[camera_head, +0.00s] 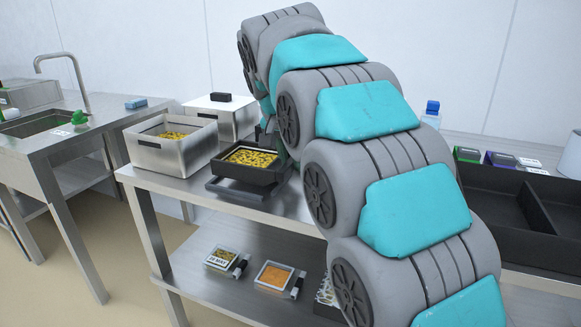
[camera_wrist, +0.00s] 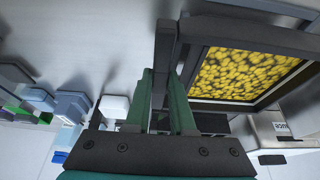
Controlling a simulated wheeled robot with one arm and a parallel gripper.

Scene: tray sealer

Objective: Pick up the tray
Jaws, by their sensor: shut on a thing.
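The tray (camera_head: 243,174) is black, rectangular and full of yellow food pieces. It sits level at or just above a low dark platform (camera_head: 237,195) on the steel table; I cannot tell whether they touch. My gripper (camera_head: 280,146) is at the tray's right side, partly hidden behind my own arm. In the wrist view, the green fingers of my gripper (camera_wrist: 162,80) are shut on a dark edge piece at the tray's side. The tray (camera_wrist: 255,35) fills the right of that view, with its food showing.
A steel bin (camera_head: 180,152) of yellow food stands left of the tray, with a white box (camera_head: 222,112) behind it. Packed trays (camera_head: 273,275) lie on the lower shelf. A black divided bin (camera_head: 545,208) is at right. A sink (camera_head: 35,124) is at far left.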

